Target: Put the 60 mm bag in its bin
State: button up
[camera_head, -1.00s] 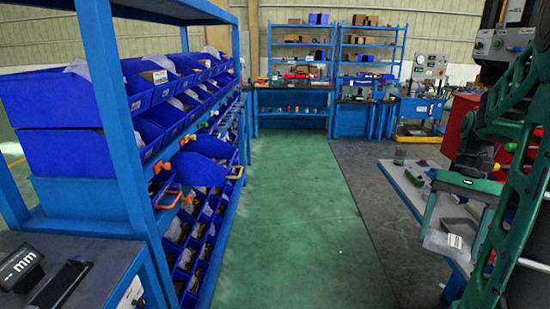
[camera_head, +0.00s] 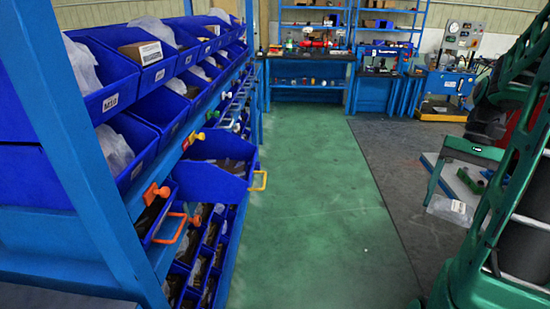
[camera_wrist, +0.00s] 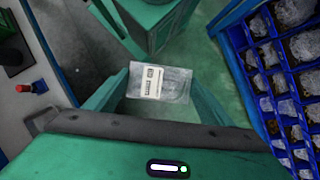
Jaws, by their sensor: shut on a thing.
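A clear plastic bag with a white printed label (camera_head: 450,210) hangs from my gripper (camera_head: 440,190) at the right of the head view. In the wrist view the same bag (camera_wrist: 160,83) sits between the two green fingers of my gripper (camera_wrist: 158,95), which is shut on it. The label print is too small to read. On the left, a blue rack holds blue bins. One large blue bin with a yellow handle (camera_head: 230,179) stands out from the lower row into the aisle. I cannot tell which bin matches the bag.
A bin with an orange handle (camera_head: 170,242) is beside the rack post. Small compartments with bagged parts (camera_wrist: 285,80) show at right in the wrist view. The green aisle floor (camera_head: 315,200) is clear. A workbench (camera_head: 305,85) stands at the back.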

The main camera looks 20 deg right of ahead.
aim_at(222, 167)
jog(key=z, duration=0.05)
jog(key=i, duration=0.9)
jog(key=u, duration=1.2)
